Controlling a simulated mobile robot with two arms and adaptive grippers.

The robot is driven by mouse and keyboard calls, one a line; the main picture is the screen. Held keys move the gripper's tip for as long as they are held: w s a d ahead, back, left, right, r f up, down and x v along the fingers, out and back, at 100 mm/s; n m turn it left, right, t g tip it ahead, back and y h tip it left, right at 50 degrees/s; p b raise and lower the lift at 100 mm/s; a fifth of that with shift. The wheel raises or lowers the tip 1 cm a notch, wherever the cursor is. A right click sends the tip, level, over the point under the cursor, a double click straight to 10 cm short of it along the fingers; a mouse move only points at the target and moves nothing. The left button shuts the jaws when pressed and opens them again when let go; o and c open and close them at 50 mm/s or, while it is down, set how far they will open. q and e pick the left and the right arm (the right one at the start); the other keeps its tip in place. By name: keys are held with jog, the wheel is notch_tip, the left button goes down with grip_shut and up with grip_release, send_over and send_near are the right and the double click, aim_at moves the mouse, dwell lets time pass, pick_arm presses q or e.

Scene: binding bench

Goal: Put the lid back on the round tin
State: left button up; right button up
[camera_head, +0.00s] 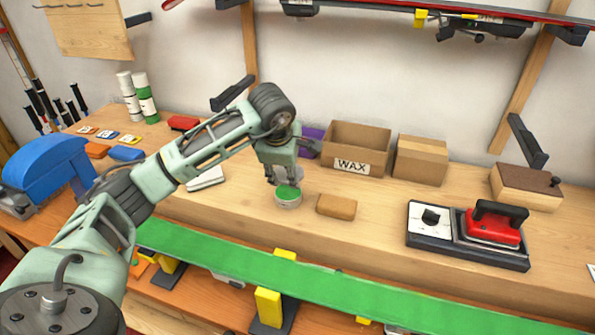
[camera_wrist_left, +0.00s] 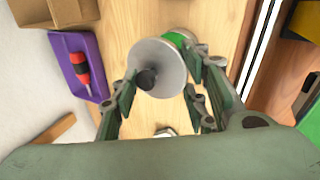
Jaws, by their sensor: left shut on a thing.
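The round tin (camera_head: 288,200) stands on the wooden bench, a low silver can with green showing at its top. In the left wrist view the tin (camera_wrist_left: 181,37) is mostly hidden behind the lid. The lid (camera_wrist_left: 170,82) is a grey disc with a dark knob, held between my left gripper's fingers (camera_wrist_left: 160,90). In the head view my left gripper (camera_head: 284,178) is just above the tin, pointing down, and the lid is mostly hidden by the fingers. The lid appears apart from the tin and a little off to one side. My right gripper is not in view.
A tan block (camera_head: 336,206) lies close right of the tin. An open cardboard box marked WAX (camera_head: 352,148) and a closed box (camera_head: 420,160) stand behind. A purple tray (camera_wrist_left: 70,60) holds a red-and-black tool. A green strip (camera_head: 330,287) runs along the front.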

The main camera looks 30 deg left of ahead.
aim_at(285, 177)
pick_arm(q)
jog(key=shift+s+a+f+b, duration=0.15)
jog(key=shift+f+b, duration=0.15)
jog(key=shift+f, duration=0.25)
jog(key=shift+w+a+f+b, duration=0.1)
jog(key=shift+f+b, duration=0.15)
jog(key=shift+f, duration=0.3)
jog(key=shift+d+f, duration=0.1)
jog(key=shift+f, duration=0.3)
notch_tip(285, 177, down, 3)
jog(key=b, duration=0.2)
jog(key=shift+b, duration=0.35)
jog(key=shift+f, duration=0.15)
jog(key=shift+s+d, duration=0.1)
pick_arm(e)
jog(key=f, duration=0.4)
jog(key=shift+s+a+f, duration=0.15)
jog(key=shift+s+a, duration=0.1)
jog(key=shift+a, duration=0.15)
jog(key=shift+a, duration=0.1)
pick_arm(q)
jog(key=shift+f, duration=0.1)
jog(key=shift+s, duration=0.1)
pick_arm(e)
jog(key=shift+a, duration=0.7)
pick_arm(q)
jog(key=shift+f, duration=0.1)
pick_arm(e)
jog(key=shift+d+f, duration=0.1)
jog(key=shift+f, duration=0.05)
